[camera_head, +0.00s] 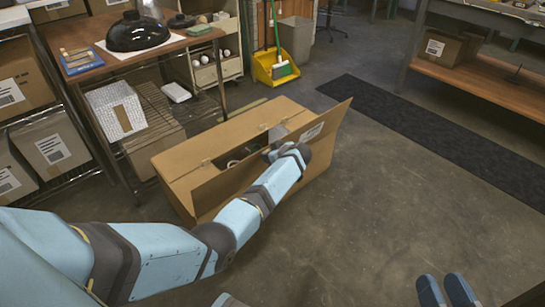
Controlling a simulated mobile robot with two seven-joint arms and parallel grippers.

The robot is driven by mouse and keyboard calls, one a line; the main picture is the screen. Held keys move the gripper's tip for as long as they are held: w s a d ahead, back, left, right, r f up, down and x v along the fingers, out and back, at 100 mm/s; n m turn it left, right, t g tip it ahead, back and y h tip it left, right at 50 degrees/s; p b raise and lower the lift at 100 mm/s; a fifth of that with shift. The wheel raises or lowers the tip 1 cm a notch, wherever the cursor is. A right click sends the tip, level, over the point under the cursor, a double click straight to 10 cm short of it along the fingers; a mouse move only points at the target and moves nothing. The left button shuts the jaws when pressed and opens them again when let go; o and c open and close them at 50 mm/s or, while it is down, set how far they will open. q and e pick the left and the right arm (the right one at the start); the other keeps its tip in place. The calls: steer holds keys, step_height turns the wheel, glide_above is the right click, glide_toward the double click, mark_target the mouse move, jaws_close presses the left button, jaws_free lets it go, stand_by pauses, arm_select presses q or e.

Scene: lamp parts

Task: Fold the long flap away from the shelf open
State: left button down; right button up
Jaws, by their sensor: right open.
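A brown cardboard box (325,160) stands on the floor beside the shelf. A dark gap with something inside (240,153) shows between this flap and the cardboard on the shelf side. My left arm reaches across the flap, and my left gripper (270,154) is at the opening close to the flap. Its fingers are mostly hidden, and I cannot tell whether it touches the flap. My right gripper (447,290) is open and empty at the bottom right, well away from the box.
The wooden-topped shelf (150,58) at the left holds a black lamp shade (137,32). Its lower levels hold packages. A yellow dustpan (272,68) and a grey bin (296,40) stand behind the box. The floor right of the box is clear up to a dark mat (430,130).

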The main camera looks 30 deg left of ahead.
arm_select(q)
steer(key=shift+s+f, duration=0.15)
steer(key=shift+f, duration=0.25)
arm_select(e)
steer(key=shift+d, duration=0.25)
arm_select(q)
steer(key=c, duration=1.2)
jaws_free()
steer(key=o, duration=0.5)
steer(key=shift+a+f, duration=0.1)
steer(key=shift+f, duration=0.1)
steer(key=shift+r+p, duration=0.3)
steer(key=shift+r, duration=0.45)
step_height(320, 180, up, 8)
steer(key=p, duration=0.3)
steer(key=shift+f, duration=0.2)
step_height(320, 180, up, 11)
steer(key=p, duration=0.4)
steer(key=shift+r, duration=0.2)
arm_select(e)
step_height(320, 180, up, 8)
steer(key=m+t, duration=0.1)
steer(key=t, duration=0.1)
steer(key=shift+s+m+t, duration=0.4)
steer(key=shift+s, duration=0.05)
